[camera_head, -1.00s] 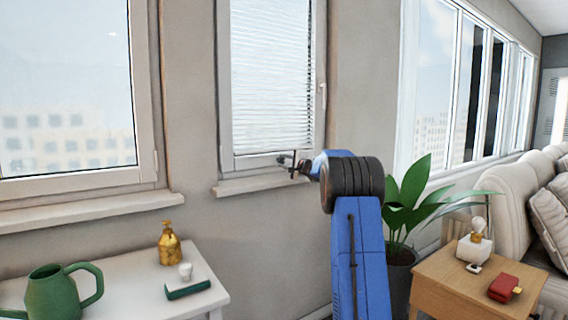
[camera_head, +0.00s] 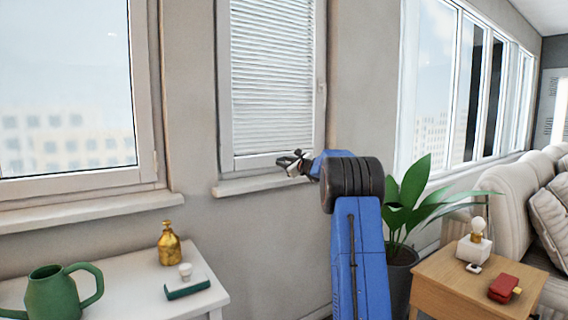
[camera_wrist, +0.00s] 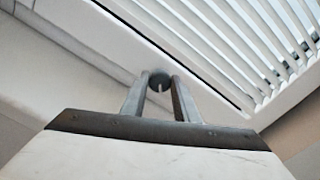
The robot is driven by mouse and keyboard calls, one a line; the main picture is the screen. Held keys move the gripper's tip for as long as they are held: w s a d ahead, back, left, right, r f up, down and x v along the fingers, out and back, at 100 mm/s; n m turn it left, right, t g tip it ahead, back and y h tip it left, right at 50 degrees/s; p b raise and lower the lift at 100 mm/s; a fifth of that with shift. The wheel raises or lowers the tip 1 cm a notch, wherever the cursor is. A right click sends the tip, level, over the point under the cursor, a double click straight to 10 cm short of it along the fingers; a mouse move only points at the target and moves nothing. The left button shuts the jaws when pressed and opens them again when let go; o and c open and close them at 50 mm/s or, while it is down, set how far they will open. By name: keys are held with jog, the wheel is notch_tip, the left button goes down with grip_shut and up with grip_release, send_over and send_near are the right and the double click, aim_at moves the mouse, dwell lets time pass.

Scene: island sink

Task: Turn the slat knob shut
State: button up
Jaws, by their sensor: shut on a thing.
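The slat knob (camera_wrist: 158,78) is a small round dark grey knob with a pale line on its face, on the lower window frame in the wrist view. My gripper (camera_wrist: 159,88) is shut on it, one finger on each side. In the head view my gripper (camera_head: 291,160) is at the bottom of the window frame and hides the knob. The blind's white slats (camera_head: 272,80) look nearly closed in the head view, with thin lines between them. In the wrist view the slats (camera_wrist: 235,40) show narrow gaps from below.
A window sill (camera_head: 262,183) runs just below my gripper. A potted plant (camera_head: 405,205) stands right of my arm. A white table (camera_head: 130,270) holds a green watering can (camera_head: 55,293) and a gold bottle (camera_head: 169,245). A wooden table (camera_head: 455,280) is at right.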

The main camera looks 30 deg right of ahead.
jog(key=m, duration=0.4)
jog(key=shift+f, duration=0.1)
jog(key=shift+m, duration=1.9)
jog(key=o, duration=1.1)
jog(key=shift+c, duration=0.2)
jog(key=s, duration=1.7)
jog(key=shift+s, duration=0.2)
